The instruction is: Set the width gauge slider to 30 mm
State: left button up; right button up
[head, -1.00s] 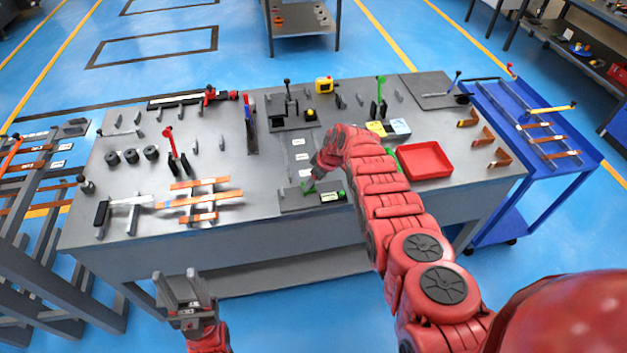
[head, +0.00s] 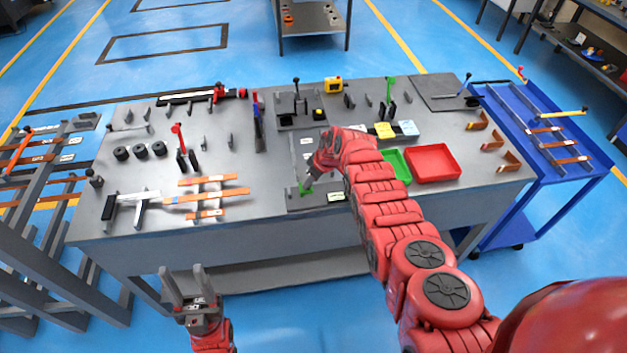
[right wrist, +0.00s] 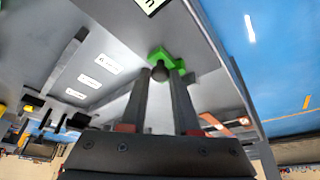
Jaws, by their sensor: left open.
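The width gauge is a dark plate (head: 296,200) with white labels, near the front middle of the bench. Its green slider (head: 304,188) is at the plate's near part. In the right wrist view the green slider (right wrist: 163,55) carries a dark round knob (right wrist: 160,72). My right gripper (right wrist: 161,76) has one finger on each side of the knob, and the knob fills the gap at the fingertips. In the head view my right gripper (head: 307,180) is partly hidden by its wrist. My left gripper (head: 187,285) is open and empty, in front of the bench. The scale value is unreadable.
A red tray (head: 434,164) and a green tray (head: 398,166) lie right of my right arm. Copper bars (head: 205,199) rest on supports to the left. A red-handled lever (head: 181,148) stands behind them. A blue cart (head: 545,150) stands at the right.

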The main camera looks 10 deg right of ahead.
jog(key=o, duration=0.4)
jog(key=shift+d, duration=0.15)
jog(key=shift+o, duration=0.2)
